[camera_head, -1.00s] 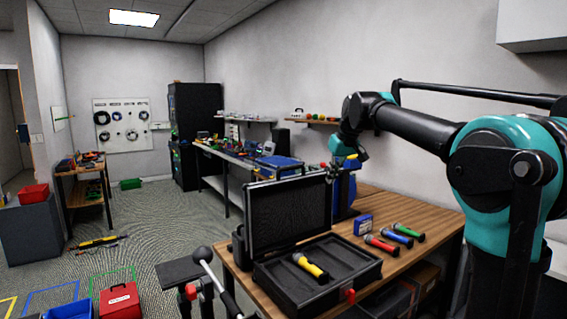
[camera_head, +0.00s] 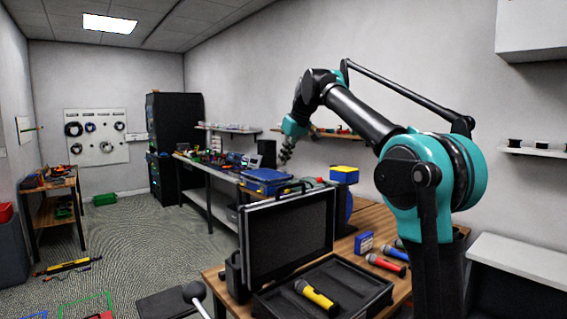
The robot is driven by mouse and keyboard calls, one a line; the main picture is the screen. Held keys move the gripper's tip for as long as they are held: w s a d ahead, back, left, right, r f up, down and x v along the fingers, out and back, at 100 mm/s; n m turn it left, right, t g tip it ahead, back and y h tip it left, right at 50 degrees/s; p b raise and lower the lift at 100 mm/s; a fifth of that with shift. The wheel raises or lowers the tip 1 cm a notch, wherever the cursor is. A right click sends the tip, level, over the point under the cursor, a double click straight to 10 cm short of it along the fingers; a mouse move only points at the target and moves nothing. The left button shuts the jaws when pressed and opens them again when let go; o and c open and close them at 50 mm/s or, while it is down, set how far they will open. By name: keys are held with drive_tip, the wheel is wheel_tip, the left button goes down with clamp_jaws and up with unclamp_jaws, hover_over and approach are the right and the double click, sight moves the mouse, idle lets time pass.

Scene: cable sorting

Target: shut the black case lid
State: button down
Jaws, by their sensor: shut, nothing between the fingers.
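The black case stands open on the wooden table, its base (camera_head: 362,285) holding a yellow microphone-like tool (camera_head: 316,296). The case lid (camera_head: 290,237) stands about upright at the back left of the base, its dark inner face towards me. My gripper (camera_head: 284,157) is beyond and above the lid, near its top edge in the picture and apart from it as far as I can tell. It is small and dark here, shut, with nothing seen in it.
A red tool (camera_head: 386,264) and a blue box (camera_head: 364,243) lie right of the case, with a blue tool partly hidden by my arm. A blue and yellow object (camera_head: 344,175) stands behind the lid.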

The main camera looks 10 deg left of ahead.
drive_tip(key=x, duration=0.8)
drive_tip(key=shift+s+d+f, duration=0.15)
drive_tip(key=shift+s+d, duration=0.6)
drive_tip(key=shift+s+d+f, duration=0.2)
drive_tip(key=shift+s+d, duration=0.5)
